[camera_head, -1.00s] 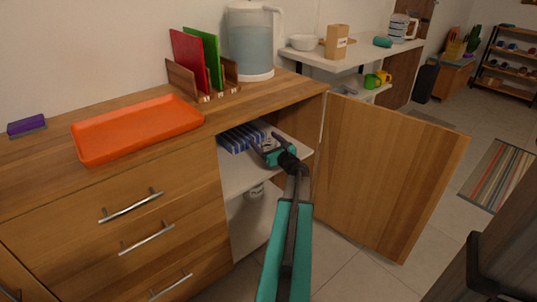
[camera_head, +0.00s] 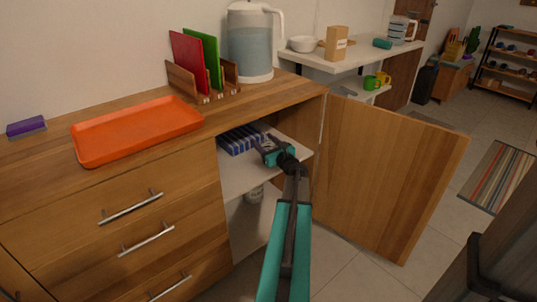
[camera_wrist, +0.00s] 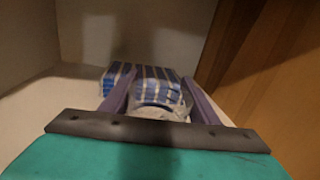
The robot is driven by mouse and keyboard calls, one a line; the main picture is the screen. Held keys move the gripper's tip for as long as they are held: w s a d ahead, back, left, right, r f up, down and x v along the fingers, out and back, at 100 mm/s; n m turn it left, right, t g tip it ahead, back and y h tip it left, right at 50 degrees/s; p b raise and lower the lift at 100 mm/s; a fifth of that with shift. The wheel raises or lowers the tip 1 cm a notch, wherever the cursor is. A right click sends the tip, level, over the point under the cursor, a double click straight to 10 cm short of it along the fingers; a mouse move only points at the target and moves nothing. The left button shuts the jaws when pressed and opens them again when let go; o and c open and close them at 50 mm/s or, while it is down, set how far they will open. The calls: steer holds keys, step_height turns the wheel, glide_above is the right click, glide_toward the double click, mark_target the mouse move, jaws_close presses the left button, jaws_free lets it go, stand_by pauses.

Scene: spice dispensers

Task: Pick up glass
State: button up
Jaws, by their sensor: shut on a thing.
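A clear glass (camera_wrist: 158,108) sits between my gripper's two fingers in the wrist view, with its round rim partly visible. My gripper (camera_wrist: 159,92) is shut on it. In the head view my gripper (camera_head: 262,146) is inside the open cabinet, just above the white upper shelf (camera_head: 236,178). I cannot make out the glass in the head view. Whether its base touches the shelf cannot be told.
A blue-and-white striped stack (camera_head: 240,138) lies just beyond my gripper. The open cabinet door (camera_head: 385,175) stands to the right. An orange tray (camera_head: 137,130) and kettle (camera_head: 250,45) stand on the counter.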

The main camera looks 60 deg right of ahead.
steer(key=shift+r, duration=0.45)
steer(key=s+d+r+p, duration=0.2)
steer(key=s, duration=0.5)
steer(key=s+d+r+p, duration=0.1)
steer(key=s+r+p, duration=0.1)
steer(key=s, duration=0.6)
steer(key=shift+s+d, duration=0.3)
steer(key=shift+d, duration=0.05)
